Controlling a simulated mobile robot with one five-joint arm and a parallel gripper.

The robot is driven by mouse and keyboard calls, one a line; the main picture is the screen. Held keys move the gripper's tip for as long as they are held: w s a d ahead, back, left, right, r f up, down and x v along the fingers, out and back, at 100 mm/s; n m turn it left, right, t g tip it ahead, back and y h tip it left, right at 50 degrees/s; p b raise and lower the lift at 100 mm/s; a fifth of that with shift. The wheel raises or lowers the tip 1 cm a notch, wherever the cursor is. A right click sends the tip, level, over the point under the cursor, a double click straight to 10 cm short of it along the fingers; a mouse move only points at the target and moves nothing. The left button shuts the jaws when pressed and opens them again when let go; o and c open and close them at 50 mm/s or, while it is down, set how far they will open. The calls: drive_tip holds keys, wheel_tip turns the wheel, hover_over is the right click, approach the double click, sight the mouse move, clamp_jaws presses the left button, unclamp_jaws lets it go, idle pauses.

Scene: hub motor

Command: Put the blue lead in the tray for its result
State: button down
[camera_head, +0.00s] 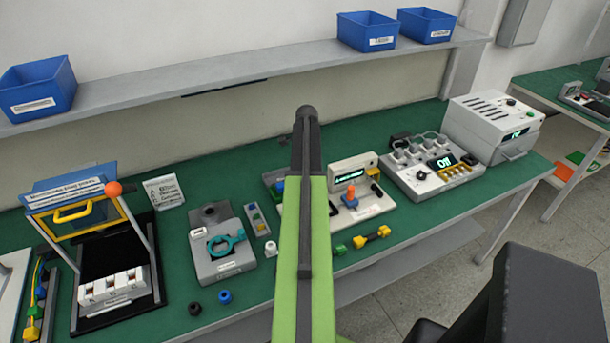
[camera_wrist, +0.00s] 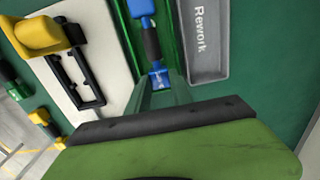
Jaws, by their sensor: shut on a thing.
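In the wrist view the blue lead (camera_wrist: 151,40) has blue ends and a dark middle. Its near end lies between the faint fingers of my gripper (camera_wrist: 159,86), which is shut on it. The lead is over or inside a narrow green tray (camera_wrist: 175,60); I cannot tell whether it touches the bottom. Just right of this is a grey tray marked "Rework" (camera_wrist: 206,68), which looks empty. In the head view my green arm hides my gripper and the lead.
In the wrist view a pale plate with a black frame (camera_wrist: 78,72) and a yellow part (camera_wrist: 38,40) stands left of the green tray. In the head view a tester (camera_head: 352,178), a yellow-ended lead (camera_head: 371,237) and a grey fixture (camera_head: 222,248) flank my arm.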

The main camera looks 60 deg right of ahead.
drive_tip(key=shift+f+b, duration=1.15)
drive_tip(key=shift+f, duration=0.05)
drive_tip(key=c, duration=1.1)
unclamp_jaws()
drive_tip(key=shift+o, duration=0.2)
drive_tip(key=shift+r+p, duration=0.55)
drive_tip(key=shift+p, duration=0.05)
wheel_tip(320, 180, up, 16)
drive_tip(key=p, duration=1.6)
drive_tip(key=shift+r, duration=0.25)
drive_tip(key=shift+f, duration=0.1)
drive_tip(key=shift+s, duration=0.1)
